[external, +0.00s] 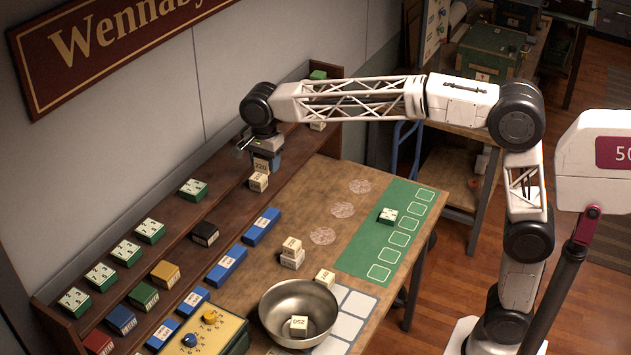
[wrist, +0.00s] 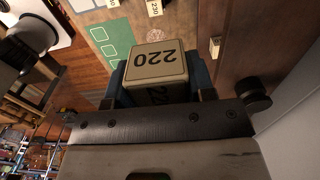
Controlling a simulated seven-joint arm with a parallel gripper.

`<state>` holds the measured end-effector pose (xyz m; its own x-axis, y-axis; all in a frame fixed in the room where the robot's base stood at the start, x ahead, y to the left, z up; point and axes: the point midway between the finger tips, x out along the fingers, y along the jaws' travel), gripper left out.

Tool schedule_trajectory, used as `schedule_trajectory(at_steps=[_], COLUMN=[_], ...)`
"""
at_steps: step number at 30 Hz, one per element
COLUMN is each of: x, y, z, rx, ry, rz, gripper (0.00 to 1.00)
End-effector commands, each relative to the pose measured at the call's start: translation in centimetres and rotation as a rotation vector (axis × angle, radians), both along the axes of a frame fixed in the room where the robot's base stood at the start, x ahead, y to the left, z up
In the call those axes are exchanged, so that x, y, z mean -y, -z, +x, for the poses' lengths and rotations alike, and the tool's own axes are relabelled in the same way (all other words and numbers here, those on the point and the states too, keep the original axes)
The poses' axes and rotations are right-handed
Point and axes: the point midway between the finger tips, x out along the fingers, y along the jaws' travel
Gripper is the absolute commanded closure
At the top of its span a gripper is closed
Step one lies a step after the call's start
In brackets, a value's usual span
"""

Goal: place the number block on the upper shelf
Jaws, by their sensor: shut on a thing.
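The number block (wrist: 155,62) is beige with dark edges and reads 220 in the wrist view. My gripper (wrist: 157,85) is shut on it, with blue fingers at its two sides. In the external view my gripper (external: 266,150) holds the block (external: 261,165) above the far part of the stepped shelf. A beige block (external: 258,182) shows just below it. The upper shelf (external: 172,211) runs along the wall and carries several green-and-white blocks (external: 194,190). The gap between the held block and the shelf is hard to judge.
The lower step holds black (external: 205,234), yellow (external: 166,274) and other coloured blocks. Blue labelled bars (external: 261,227) lie along the table edge. A metal bowl (external: 270,307) with a block, a two-block stack (external: 291,252) and a green mat (external: 365,262) are on the table.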

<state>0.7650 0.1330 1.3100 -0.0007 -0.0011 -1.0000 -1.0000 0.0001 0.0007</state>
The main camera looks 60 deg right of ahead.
Motion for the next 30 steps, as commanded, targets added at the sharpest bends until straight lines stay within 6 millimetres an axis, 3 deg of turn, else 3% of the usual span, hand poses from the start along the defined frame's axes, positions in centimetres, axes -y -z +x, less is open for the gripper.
schedule_trajectory(at_steps=[14,30], x=[-0.1,-1.0], y=[0.0,0.6], z=[0.5,6.1], rx=[0.0,0.001], ry=[0.0,0.0], rz=[0.0,0.0], gripper=[0.74,0.74])
